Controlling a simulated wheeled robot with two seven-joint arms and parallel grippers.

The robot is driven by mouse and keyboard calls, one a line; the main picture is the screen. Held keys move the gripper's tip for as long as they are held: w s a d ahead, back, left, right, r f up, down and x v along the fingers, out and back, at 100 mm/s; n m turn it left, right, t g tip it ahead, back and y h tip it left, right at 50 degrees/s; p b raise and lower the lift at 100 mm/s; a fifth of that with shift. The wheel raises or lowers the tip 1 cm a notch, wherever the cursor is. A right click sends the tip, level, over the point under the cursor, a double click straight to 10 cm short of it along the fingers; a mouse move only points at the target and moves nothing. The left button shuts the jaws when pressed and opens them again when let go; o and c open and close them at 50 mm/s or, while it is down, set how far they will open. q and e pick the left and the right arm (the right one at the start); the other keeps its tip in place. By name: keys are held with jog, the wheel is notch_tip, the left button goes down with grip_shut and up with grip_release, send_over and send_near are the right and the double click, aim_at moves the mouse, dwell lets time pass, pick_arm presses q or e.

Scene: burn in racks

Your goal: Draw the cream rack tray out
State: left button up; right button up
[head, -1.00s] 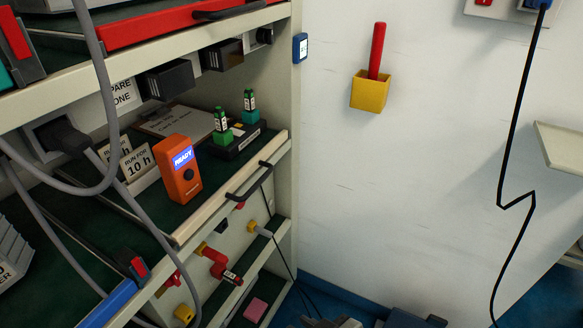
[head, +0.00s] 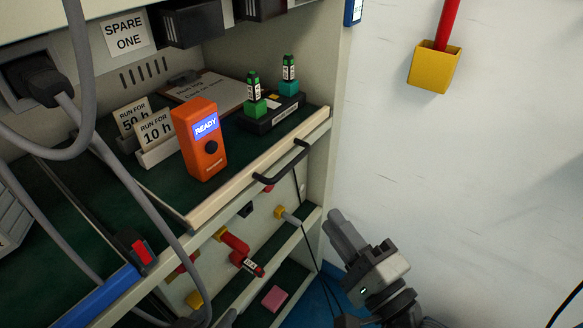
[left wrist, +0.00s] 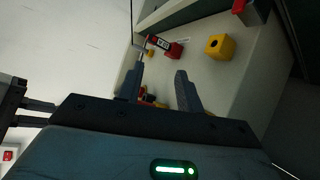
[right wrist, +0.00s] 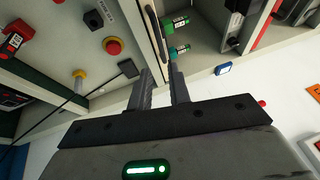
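The cream rack tray (head: 262,178) has a cream front lip, a dark green floor and a black bar handle (head: 282,165). It sits in the rack at mid-height. My right gripper (head: 338,225) is below and right of the handle in the head view. Its fingers (right wrist: 162,82) are apart and empty in the right wrist view, pointing toward the tray's front edge. My left gripper (left wrist: 158,82) is open and empty in the left wrist view, facing a panel with red and yellow parts. In the head view only dark parts show low at the bottom edge, left of centre.
On the tray stand an orange READY device (head: 201,140), label cards (head: 156,138), a clipboard (head: 205,88) and a black box (head: 270,118) with green and teal blocks. Grey cables (head: 120,185) hang in front at left. A blue-edged tray (head: 108,297) adjoins at left. A yellow holder (head: 434,66) is on the wall.

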aim_at(291, 163)
jog(key=p+x, duration=0.1)
jog(key=x, duration=1.3)
jog(key=shift+w+a+f+p, duration=0.1)
jog(key=shift+a+p, duration=0.05)
jog(key=shift+p, duration=0.2)
grip_shut()
